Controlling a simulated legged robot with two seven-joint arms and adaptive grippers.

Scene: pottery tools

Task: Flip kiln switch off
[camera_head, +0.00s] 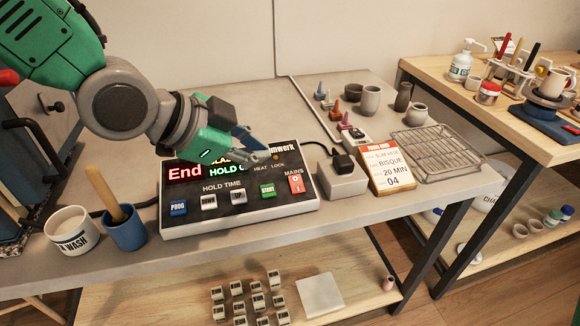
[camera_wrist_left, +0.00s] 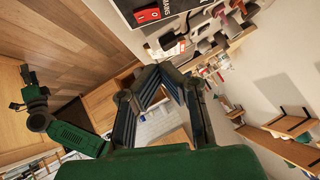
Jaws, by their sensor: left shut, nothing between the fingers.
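The kiln controller (camera_head: 240,205) is a black and white box on the grey bench, with a red lit display reading "End" and several buttons. The red MAINS switch (camera_head: 296,184) is at its right front corner, and it also shows at the top of the left wrist view (camera_wrist_left: 147,15). My left gripper (camera_head: 272,156) is shut and empty, above the back part of the panel, up and left of the switch. Its arm hides part of the display. My right arm's end (camera_wrist_left: 34,92) shows small at the left of the left wrist view; its fingers are unclear.
A black plug in a white socket box (camera_head: 342,180) and an orange and white card (camera_head: 388,168) stand right of the controller. A wire rack (camera_head: 437,152) lies beyond. A blue cup (camera_head: 125,232) holding a wooden handle and a white wash pot (camera_head: 73,230) stand left.

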